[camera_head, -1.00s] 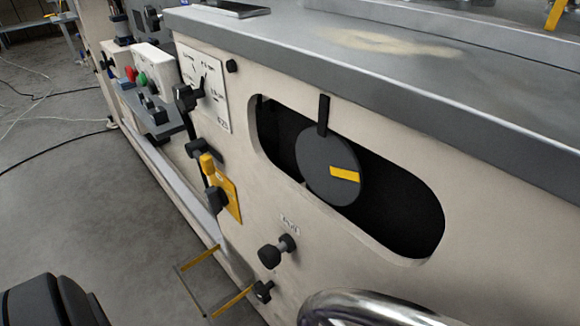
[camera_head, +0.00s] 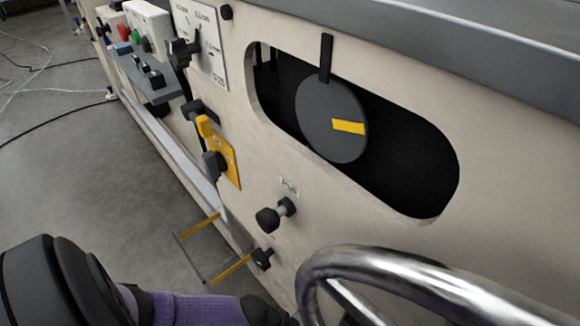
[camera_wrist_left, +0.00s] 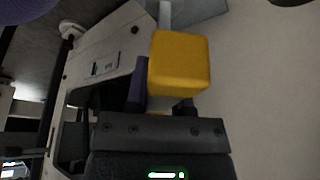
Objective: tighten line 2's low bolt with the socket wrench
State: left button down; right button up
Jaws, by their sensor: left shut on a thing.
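My left gripper (camera_wrist_left: 162,98) is shut on a yellow block-shaped handle (camera_wrist_left: 180,62) with a grey shaft beyond it in the left wrist view. I take this for the socket wrench; its socket end is not clear. In the head view my left arm comes in at the bottom left, and its jaws and the tool do not show. A black knob-like fitting (camera_head: 275,215) stands out from the cream panel under a small label. A smaller dark fitting (camera_head: 262,258) sits below it. I cannot tell which part is line 2's low bolt. My right gripper is out of view.
A chrome curved rail (camera_head: 400,280) fills the lower right. A yellow plate with a lever (camera_head: 222,158), a dark disc (camera_head: 332,118) in an oval opening, and a switch box (camera_head: 148,70) are on the machine. Floor at left is clear except for cables.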

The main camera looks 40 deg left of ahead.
pick_arm(q)
jog(key=shift+f+m, duration=0.2)
jog(key=shift+m, duration=0.2)
jog(key=shift+r, duration=0.15)
